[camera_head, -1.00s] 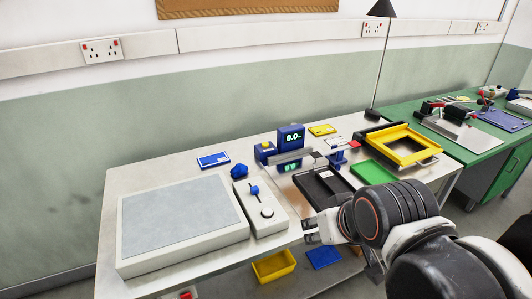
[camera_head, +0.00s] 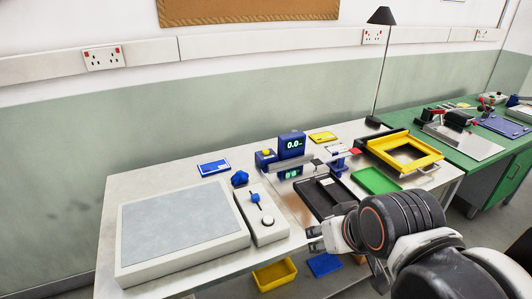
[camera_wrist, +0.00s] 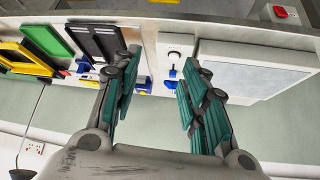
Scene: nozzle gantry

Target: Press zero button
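A blue device with a lit display reading about 0.0 (camera_head: 291,144) stands at the back of the pale bench. A yellow button (camera_head: 266,152) sits on the blue box at its left. No label marks which button is zero. My gripper (camera_head: 314,239) is over the bench's front edge, right of the control box and apart from it. In the wrist view my gripper (camera_wrist: 162,62) is open and empty, its teal-padded fingers wide apart.
A large grey-topped panel (camera_head: 180,225) fills the bench's left. A black tray (camera_head: 322,198), green tray (camera_head: 376,180) and yellow frame (camera_head: 430,160) lie right of the device. A lamp (camera_head: 376,75) stands behind. A yellow bin (camera_head: 275,275) is below.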

